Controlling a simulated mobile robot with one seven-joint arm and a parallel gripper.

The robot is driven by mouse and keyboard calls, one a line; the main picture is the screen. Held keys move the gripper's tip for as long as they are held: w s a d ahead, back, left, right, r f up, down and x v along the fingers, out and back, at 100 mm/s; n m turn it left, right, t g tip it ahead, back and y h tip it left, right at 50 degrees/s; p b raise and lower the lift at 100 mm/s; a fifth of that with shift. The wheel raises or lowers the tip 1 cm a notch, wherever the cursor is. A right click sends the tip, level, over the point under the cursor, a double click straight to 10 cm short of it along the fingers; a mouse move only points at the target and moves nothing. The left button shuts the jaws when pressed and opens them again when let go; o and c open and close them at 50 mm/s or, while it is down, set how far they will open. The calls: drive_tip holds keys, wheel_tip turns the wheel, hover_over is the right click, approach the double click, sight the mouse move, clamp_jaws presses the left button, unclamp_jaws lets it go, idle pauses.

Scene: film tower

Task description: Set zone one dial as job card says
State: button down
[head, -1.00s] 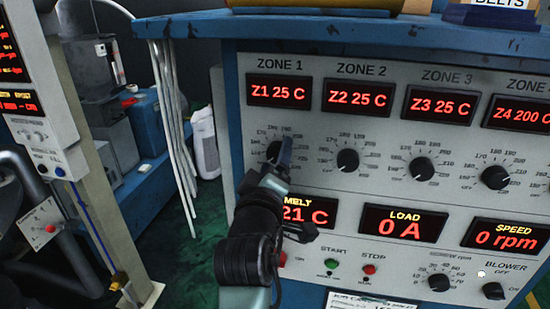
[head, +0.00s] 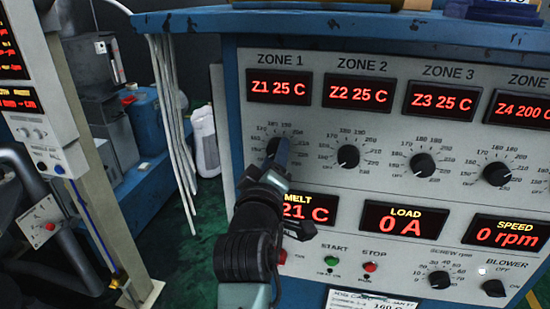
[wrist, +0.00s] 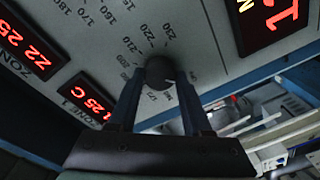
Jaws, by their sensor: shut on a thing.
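The zone one dial (head: 271,145) is a small black knob under the red Z1 25 C display (head: 278,87), mostly hidden behind my fingers in the head view. My gripper (head: 279,151) is at the dial. In the wrist view, my gripper (wrist: 160,78) is shut on the round black dial (wrist: 159,70), with a finger on each side. Printed temperature marks ring the dial; I cannot tell where its pointer stands. The white job card (head: 372,300) shows at the bottom edge of the head view, cut off, with a line that seems to read 160 C.
The zone two dial (head: 348,157) and zone three dial (head: 422,165) stand to the right on the same panel. Below are the load display (head: 405,223), green start button (head: 331,262) and red stop button (head: 370,267). White hoses (head: 176,120) hang left of the cabinet.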

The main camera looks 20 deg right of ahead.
drive_tip(key=m+b, duration=0.9)
drive_tip(key=m, duration=0.2)
drive_tip(key=shift+f+h+b, duration=0.2)
drive_tip(key=shift+h+b, duration=0.2)
drive_tip(key=shift+m, duration=0.4)
drive_tip(key=shift+c, duration=1.7)
unclamp_jaws()
drive_tip(key=shift+r, duration=0.1)
drive_tip(key=shift+a, duration=0.1)
drive_tip(key=b+v, duration=0.2)
drive_tip(key=v, duration=1)
drive_tip(key=shift+s+a+b, duration=0.2)
drive_tip(key=shift+s+b, duration=0.1)
drive_tip(key=shift+s, duration=0.05)
